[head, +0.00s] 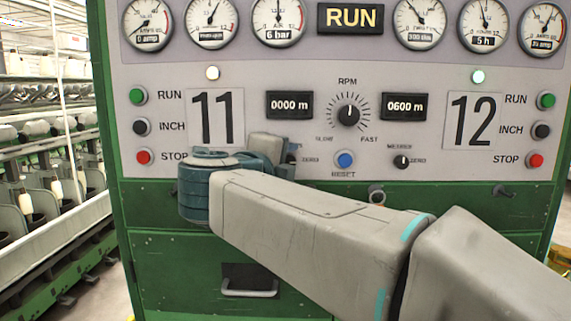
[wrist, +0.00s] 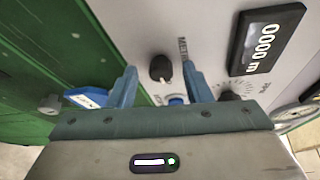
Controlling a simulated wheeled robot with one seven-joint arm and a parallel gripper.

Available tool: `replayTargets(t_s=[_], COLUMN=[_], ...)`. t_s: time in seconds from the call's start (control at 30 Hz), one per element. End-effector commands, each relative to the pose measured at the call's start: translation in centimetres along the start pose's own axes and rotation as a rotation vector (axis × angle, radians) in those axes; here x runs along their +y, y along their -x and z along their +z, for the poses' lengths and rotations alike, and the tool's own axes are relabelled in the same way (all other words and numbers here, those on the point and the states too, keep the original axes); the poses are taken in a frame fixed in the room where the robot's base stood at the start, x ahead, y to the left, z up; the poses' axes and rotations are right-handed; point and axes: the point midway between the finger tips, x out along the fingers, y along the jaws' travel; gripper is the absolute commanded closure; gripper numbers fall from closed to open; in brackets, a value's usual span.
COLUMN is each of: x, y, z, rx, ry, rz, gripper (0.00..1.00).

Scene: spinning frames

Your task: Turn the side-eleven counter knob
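The side-eleven counter knob is a small black knob (wrist: 161,68) with a white pointer mark, seen in the wrist view on the grey panel below the METRES label. My gripper (wrist: 160,78) has its two blue fingers apart, one on each side of the knob in that view. I see no clear contact, and cannot tell how deep the tips reach. In the head view my gripper (head: 288,153) covers the knob. The side-eleven counter display (head: 290,105) above it reads 0000 m; it also shows in the wrist view (wrist: 268,39).
The blue RESET button (head: 345,160), the RPM dial (head: 348,116) and the side-twelve counter knob (head: 401,161) lie to the right. The side-twelve display (head: 405,106) reads 0600 m. A latch (head: 377,194) sticks out below. Spinning machinery (head: 40,170) stands at the left.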

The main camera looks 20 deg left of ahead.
Motion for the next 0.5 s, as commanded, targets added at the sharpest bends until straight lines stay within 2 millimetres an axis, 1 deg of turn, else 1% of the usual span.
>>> replayTargets(t_s=[0.17, 0.27, 0.37, 0.5], x=[-0.1, -0.1, 0.0, 0.0], y=[0.4, 1.6, 3.6, 6.9], z=[0.0, 0.1, 0.1, 0.1], rx=[-0.001, -0.004, -0.005, -0.005], ry=[0.000, -0.001, -0.001, 0.000], rz=[-0.001, -0.002, -0.002, -0.002], gripper=[0.55, 0.55, 0.55, 0.55])
